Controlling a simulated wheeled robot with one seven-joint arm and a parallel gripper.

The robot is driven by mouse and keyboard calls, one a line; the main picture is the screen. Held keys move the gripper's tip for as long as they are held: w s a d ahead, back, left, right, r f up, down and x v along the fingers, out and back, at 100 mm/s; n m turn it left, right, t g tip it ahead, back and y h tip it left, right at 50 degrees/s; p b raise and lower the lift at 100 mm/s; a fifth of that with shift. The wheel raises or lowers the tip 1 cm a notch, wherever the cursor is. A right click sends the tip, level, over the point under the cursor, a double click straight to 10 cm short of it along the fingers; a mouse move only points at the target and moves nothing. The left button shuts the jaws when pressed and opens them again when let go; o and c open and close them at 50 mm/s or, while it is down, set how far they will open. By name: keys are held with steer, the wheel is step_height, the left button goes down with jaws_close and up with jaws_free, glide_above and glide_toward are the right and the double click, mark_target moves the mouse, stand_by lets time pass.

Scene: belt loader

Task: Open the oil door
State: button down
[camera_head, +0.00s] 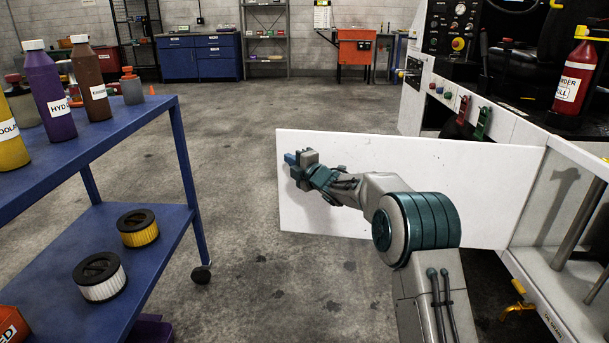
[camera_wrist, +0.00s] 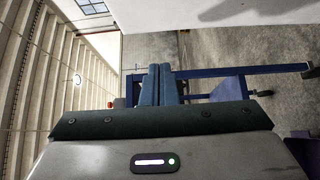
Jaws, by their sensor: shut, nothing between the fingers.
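The oil door is a large white panel (camera_head: 480,185) in the head view. It stands swung out from the white loader body (camera_head: 580,205), hinged at its right end, with the compartment behind it exposed at the right. My gripper (camera_head: 290,158) is at the door's far left end, in front of its face near the upper left corner. I cannot tell whether it touches the door. In the wrist view my gripper's blue fingers (camera_wrist: 157,85) are together with nothing between them. A white surface, likely the door (camera_wrist: 200,12), fills the top of that view.
A blue cart (camera_head: 150,120) with bottles on top and two filters (camera_head: 100,277) on its lower shelf stands at the left. Floor is clear between cart and door.

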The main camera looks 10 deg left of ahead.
steer(key=s+a+p+v, duration=0.1)
steer(key=v, duration=0.6)
steer(key=s+d+r+m+g+h+p, duration=0.1)
steer(key=s+d+r+m+h+p, duration=0.55)
steer(key=d+r+p, duration=0.4)
steer(key=s+d+r+m+h+p, duration=0.5)
steer(key=d+r+m+p, duration=0.35)
steer(key=d+r, duration=0.25)
steer(key=s+d+r+m+g+p, duration=0.3)
steer(key=s+p, duration=0.3)
steer(key=s, duration=0.5)
steer(key=s+d+r+m+g+h+p, duration=0.1)
steer(key=s+m+p, duration=0.4)
steer(key=s, duration=0.5)
steer(key=s+d+r+m+g+p, duration=0.4)
steer(key=s+r+p, duration=0.2)
steer(key=s, duration=0.5)
steer(key=shift+s+d+g+p, duration=0.3)
steer(key=shift+s+g+p, duration=0.1)
steer(key=shift+p, duration=0.2)
steer(key=shift+w+h, duration=0.1)
steer(key=shift+h, duration=0.15)
